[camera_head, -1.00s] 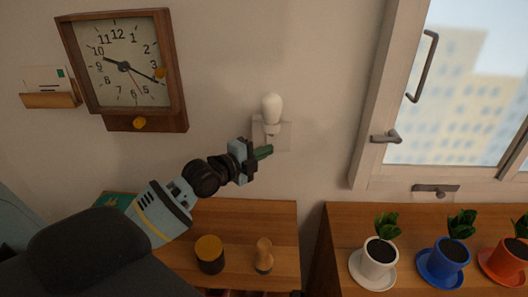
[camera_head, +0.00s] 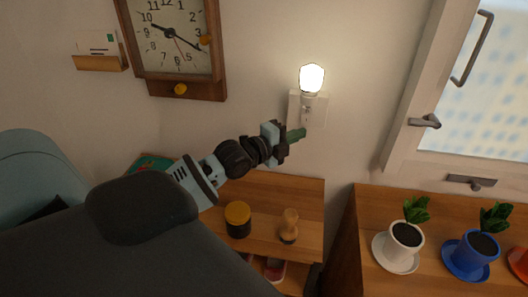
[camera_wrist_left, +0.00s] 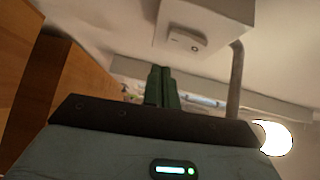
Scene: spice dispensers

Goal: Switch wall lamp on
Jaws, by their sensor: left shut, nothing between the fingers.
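The wall lamp's bulb (camera_head: 312,78) glows bright white on its wall plate (camera_head: 317,110) in the head view. In the left wrist view the lit bulb (camera_wrist_left: 273,138) shows at the lower right. A white box with a rocker switch (camera_wrist_left: 187,40) is at the top of that view. My left gripper (camera_head: 299,134) is shut and empty, just below the lamp plate. Its green fingertips (camera_wrist_left: 161,84) are together in the wrist view, pointing toward the area under the switch box; they look apart from the switch. My right gripper is not in view.
A wall clock (camera_head: 173,40) and a card holder (camera_head: 101,63) are at the upper left. A yellow-lidded jar (camera_head: 238,219) and a wooden piece (camera_head: 289,226) stand on the wooden cabinet (camera_head: 265,195). Potted plants (camera_head: 405,240) stand on the right cabinet, below the window (camera_head: 490,100).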

